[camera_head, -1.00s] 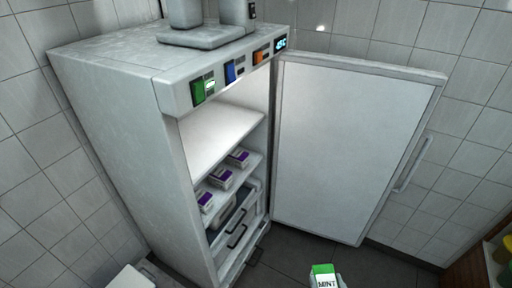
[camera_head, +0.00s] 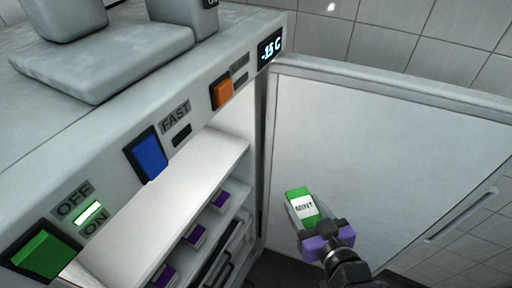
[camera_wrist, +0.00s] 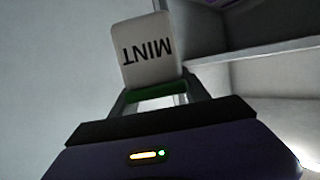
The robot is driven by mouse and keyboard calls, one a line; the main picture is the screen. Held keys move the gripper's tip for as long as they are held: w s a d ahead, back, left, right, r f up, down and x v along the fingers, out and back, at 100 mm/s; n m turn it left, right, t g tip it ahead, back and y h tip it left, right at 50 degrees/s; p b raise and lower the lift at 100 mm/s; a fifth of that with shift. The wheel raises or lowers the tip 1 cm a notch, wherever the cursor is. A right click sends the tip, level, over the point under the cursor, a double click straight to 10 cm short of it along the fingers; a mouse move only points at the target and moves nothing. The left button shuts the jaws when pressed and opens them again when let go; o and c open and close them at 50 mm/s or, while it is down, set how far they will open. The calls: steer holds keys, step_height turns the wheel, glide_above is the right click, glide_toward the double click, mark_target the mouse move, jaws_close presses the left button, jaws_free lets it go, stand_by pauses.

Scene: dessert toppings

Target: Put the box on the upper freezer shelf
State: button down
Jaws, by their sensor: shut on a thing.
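The box is green and white with the word MINT on it (camera_head: 305,206). My gripper (camera_head: 312,222) is shut on it and holds it up in the air, in front of the open freezer door. In the wrist view the white MINT face of the box (camera_wrist: 145,50) stands beyond the fingers (camera_wrist: 160,96). The upper freezer shelf (camera_head: 165,195) is a white board, bare where it shows, to the left of my gripper in the head view. Part of it is hidden behind the control panel.
The freezer door (camera_head: 390,150) stands open on the right. Several purple-and-white boxes (camera_head: 194,236) sit on the shelf below. The control panel with green, blue and orange switches (camera_head: 150,155) overhangs the opening. Grey scales (camera_head: 110,60) stand on top.

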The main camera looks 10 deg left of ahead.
steer(key=s+a+r+n+g+y+b, duration=0.2)
steer(key=s+a+r+n+g+y, duration=0.8)
steer(key=a+r, duration=0.45)
steer(key=t+h+p, duration=0.2)
steer(key=p, duration=0.2)
glide_above(169, 211)
steer(key=shift+m, duration=0.4)
steer(key=f, duration=0.6)
steer(key=shift+d+p, duration=0.2)
steer(key=shift+p, duration=0.15)
steer(key=shift+a+f, duration=0.2)
steer(key=shift+f, duration=0.5)
